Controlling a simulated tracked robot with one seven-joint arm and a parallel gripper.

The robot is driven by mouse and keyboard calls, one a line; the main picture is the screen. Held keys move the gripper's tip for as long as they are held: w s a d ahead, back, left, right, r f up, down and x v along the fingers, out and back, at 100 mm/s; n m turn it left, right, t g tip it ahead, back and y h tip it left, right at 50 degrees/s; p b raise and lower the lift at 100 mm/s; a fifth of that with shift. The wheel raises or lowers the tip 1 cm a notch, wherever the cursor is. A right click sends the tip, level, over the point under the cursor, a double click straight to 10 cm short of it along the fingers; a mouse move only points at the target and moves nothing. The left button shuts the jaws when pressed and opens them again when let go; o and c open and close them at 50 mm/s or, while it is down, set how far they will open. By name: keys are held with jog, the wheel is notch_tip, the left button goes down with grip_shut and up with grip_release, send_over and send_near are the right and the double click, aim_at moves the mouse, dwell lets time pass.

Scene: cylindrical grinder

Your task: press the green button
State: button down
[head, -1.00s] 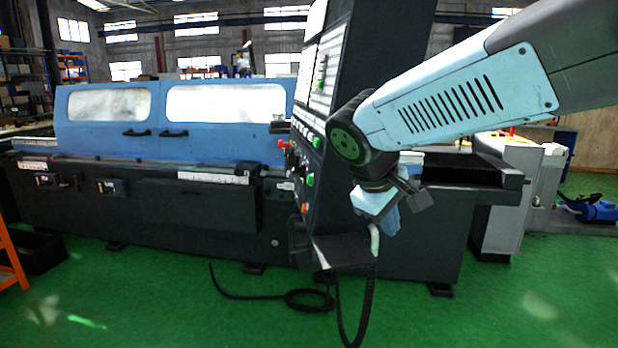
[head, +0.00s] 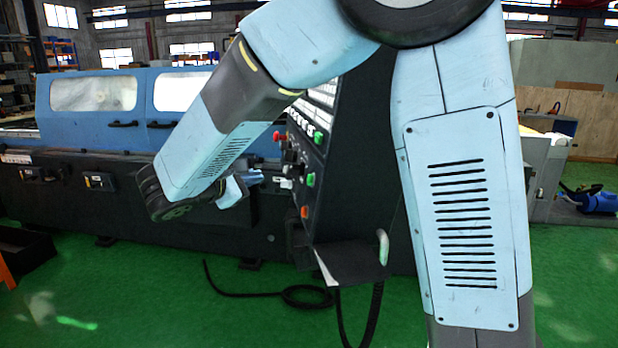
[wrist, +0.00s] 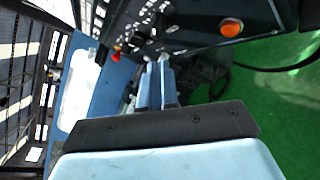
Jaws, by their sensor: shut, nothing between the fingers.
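Two green buttons stick out of the dark control panel (head: 338,190) in the head view: an upper green button (head: 318,137) and a lower green button (head: 311,179). An orange button (head: 304,212) sits below them and a red knob (head: 277,136) to the upper left. My gripper (head: 260,176) is shut and empty, left of the panel, its fingers pointing right towards it, with a visible gap to the lower green button. In the wrist view the closed fingers (wrist: 160,78) lie side by side; the orange button (wrist: 231,27) shows, but I cannot make out a green one.
The grinder's blue cover (head: 125,105) and dark base (head: 130,205) stand behind my arm. A shelf (head: 345,262) with a pale handle juts out below the panel. A black cable (head: 300,297) lies on the open green floor in front.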

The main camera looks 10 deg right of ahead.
aim_at(311, 180)
jog(key=shift+w, duration=0.15)
jog(key=d+f, duration=0.1)
jog(key=d, duration=0.7)
jog(key=shift+w+d+f, duration=0.2)
jog(key=shift+d+f, duration=0.05)
jog(key=shift+d, duration=0.1)
jog(key=shift+d, duration=0.2)
dwell(2.1)
jog(key=shift+d, duration=0.25)
